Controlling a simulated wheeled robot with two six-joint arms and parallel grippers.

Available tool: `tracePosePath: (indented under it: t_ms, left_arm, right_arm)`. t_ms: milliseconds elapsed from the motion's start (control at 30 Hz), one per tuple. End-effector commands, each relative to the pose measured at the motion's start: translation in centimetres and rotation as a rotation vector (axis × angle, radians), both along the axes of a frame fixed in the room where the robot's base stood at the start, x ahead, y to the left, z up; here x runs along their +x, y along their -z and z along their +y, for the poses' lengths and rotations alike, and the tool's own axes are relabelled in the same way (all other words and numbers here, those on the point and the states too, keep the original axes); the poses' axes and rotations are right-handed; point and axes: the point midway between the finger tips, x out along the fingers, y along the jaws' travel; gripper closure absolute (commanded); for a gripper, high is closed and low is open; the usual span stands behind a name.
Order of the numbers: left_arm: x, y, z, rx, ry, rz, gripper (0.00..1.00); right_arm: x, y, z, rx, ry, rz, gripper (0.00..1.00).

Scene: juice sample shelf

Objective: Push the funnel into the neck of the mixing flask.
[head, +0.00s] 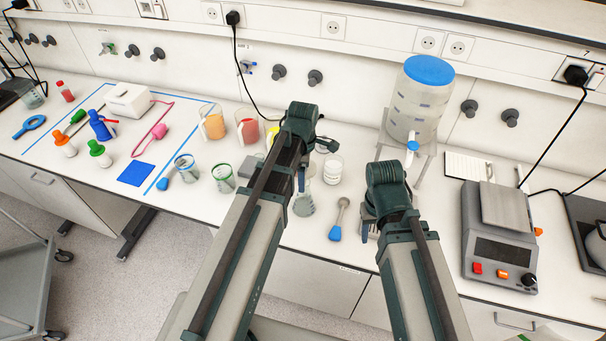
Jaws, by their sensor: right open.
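A clear conical flask (303,206) with greyish contents stands on the bench in the middle, just right of my left forearm, which hides part of it. Its neck is too covered to tell whether a funnel sits in it. I cannot make out a funnel clearly anywhere. My left arm reaches over the bench; its gripper is mostly hidden behind the arm, near the flask's top, and I cannot tell its jaws. My right gripper (368,229) is open, low over the bench to the right of the flask, partly hidden by its own arm.
A blue-handled scoop (336,233) lies between the flask and my right gripper. A blue-lidded dispenser (419,100) on a stand is at the back, a hotplate (499,240) at right. Jugs, cups and bottles fill the left.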

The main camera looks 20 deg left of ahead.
Motion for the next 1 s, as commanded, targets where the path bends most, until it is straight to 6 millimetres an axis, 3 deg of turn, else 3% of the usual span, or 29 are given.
tracePosePath:
  t_ms: [1000]
  left_arm:
    - [0.03, 1.04, 0.0, 0.0, 0.0, 0.0, 0.69]
  right_arm:
    - [0.0, 1.05, 0.0, 0.0, 0.0, 0.0, 0.5]
